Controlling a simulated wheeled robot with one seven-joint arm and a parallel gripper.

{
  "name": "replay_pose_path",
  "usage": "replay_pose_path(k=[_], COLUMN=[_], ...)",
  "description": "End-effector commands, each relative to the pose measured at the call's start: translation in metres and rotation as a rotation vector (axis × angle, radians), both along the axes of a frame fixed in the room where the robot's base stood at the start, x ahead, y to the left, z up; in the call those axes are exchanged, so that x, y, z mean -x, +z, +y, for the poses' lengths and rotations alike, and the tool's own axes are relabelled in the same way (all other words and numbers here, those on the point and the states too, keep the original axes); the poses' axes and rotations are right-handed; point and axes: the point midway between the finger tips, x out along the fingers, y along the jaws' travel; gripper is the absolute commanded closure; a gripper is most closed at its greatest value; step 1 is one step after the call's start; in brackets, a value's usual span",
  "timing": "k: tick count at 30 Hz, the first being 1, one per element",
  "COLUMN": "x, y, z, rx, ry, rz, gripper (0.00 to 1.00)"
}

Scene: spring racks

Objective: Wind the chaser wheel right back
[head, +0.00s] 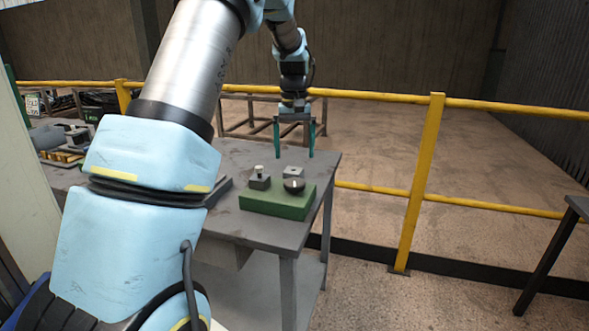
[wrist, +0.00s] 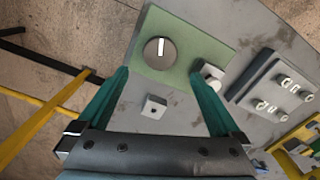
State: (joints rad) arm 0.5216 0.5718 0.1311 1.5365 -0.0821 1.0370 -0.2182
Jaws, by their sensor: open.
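A dark round wheel with a white pointer mark (head: 293,185) sits on a green base (head: 275,206) on a grey table. In the wrist view the wheel (wrist: 159,50) lies ahead of the fingertips, its white line pointing nearly straight up the picture. I take it to be the chaser wheel; no label is readable. My gripper (head: 294,156) is open and empty, pointing down above the far part of the table. In the wrist view my gripper (wrist: 160,75) has its teal fingers spread wide, apart from the wheel.
A small grey block with a pale peg (head: 259,179) stands beside the green base, and a grey block with a hole (head: 293,172) behind it. Yellow railing (head: 420,180) runs behind the table.

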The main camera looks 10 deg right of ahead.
Motion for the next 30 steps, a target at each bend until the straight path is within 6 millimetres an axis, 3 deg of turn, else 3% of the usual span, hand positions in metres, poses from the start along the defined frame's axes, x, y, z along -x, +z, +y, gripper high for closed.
replay_pose_path(k=[6,19,26,30], x=[0.000,0.001,0.002,0.003], y=[0.017,0.021,0.008,-0.013], z=[0.000,0.001,0.000,0.000], rx=[0.000,-0.001,-0.002,-0.003], ry=[0.000,0.002,0.001,0.001], rz=[0.000,0.004,0.004,0.007], gripper=[0.00,0.00,0.00,0.00])
